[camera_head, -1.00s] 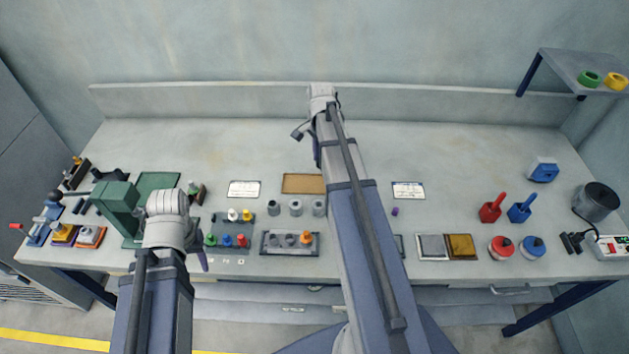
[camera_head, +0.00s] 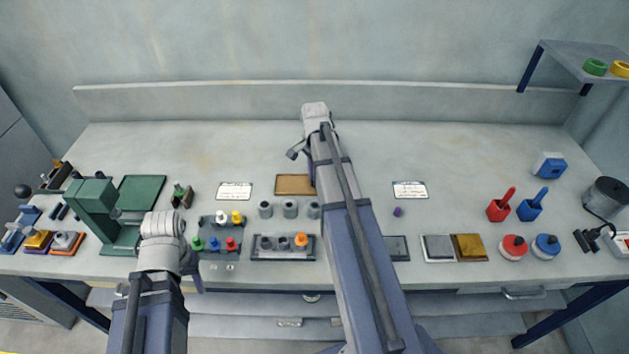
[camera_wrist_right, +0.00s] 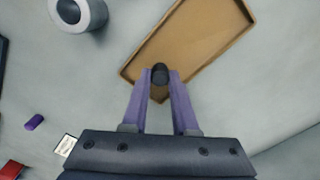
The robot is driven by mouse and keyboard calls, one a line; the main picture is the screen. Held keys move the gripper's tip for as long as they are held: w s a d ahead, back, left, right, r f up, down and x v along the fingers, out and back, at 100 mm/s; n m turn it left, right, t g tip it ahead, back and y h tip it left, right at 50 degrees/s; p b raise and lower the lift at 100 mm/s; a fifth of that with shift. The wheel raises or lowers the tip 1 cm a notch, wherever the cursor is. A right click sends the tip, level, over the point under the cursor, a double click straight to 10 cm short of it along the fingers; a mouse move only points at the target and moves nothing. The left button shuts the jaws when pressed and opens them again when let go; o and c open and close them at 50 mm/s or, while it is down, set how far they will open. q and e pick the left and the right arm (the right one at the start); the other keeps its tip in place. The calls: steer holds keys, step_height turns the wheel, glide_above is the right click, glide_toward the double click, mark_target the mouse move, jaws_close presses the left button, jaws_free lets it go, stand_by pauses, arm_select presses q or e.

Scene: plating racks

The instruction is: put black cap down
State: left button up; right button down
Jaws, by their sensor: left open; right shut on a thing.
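The black cap (camera_wrist_right: 160,70) is held between the purple fingertips of my right gripper (camera_wrist_right: 160,80) in the right wrist view. My right gripper is shut on it. The cap is over the near corner of the shallow tan tray (camera_wrist_right: 194,60); I cannot tell whether it touches the tray.
Grey cylinders (camera_head: 290,208) stand just in front of the tray, and one shows beside it in the wrist view (camera_wrist_right: 90,12). A rack of coloured caps (camera_head: 222,245) and a second holder (camera_head: 268,253) sit nearer the front. The back of the bench is clear.

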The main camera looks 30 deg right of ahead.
steer(key=shift+r, duration=0.1)
steer(key=shift+f, duration=0.25)
steer(key=c, duration=0.7)
jaws_free()
steer(key=shift+r, duration=0.1)
step_height(320, 180, up, 12)
steer(key=p, duration=1.2)
steer(key=shift+r, duration=0.15)
